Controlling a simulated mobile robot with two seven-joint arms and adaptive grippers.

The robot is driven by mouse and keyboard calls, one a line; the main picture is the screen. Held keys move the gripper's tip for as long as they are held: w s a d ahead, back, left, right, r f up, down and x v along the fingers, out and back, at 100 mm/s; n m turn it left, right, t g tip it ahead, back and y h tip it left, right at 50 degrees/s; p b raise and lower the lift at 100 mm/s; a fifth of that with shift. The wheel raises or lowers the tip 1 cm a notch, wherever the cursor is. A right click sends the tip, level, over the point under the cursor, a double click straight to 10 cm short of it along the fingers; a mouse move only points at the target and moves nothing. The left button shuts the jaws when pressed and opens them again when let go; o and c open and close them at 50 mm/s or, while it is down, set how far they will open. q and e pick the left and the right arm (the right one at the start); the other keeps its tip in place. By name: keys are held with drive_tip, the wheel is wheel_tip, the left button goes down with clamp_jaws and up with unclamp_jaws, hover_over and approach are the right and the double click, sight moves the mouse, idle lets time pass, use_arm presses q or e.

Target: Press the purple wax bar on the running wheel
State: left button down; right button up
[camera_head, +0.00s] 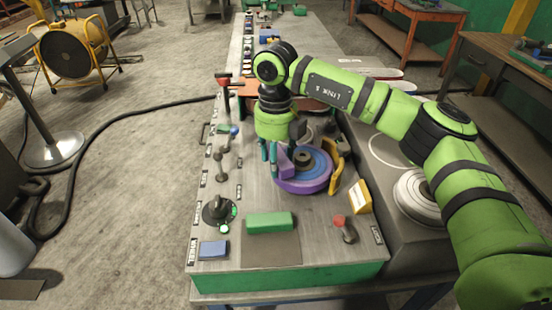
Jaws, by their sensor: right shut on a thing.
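My right gripper (270,160) comes down from the right over the bench, with teal fingers pointing downward. It is shut on the purple wax bar (284,160), which is partly hidden by the fingers. The bar is at the left side of the wheel (318,184), a round disc with a purple rim, a blue face and a dark hub. In this view the bar overlaps the wheel's left edge; I cannot tell whether they touch. A still picture does not show whether the wheel turns. My left gripper is not in view.
A green bar (270,222) and a blue bar (213,250) lie near the bench's front. A black knob (217,211), a red-tipped lever (344,229) and a yellow box (360,197) stand around. A yellow guard (337,167) flanks the wheel's right.

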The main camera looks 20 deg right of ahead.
drive_tip(key=shift+r+p, duration=1.7)
drive_tip(key=shift+r, duration=1.55)
drive_tip(key=shift+f, duration=0.1)
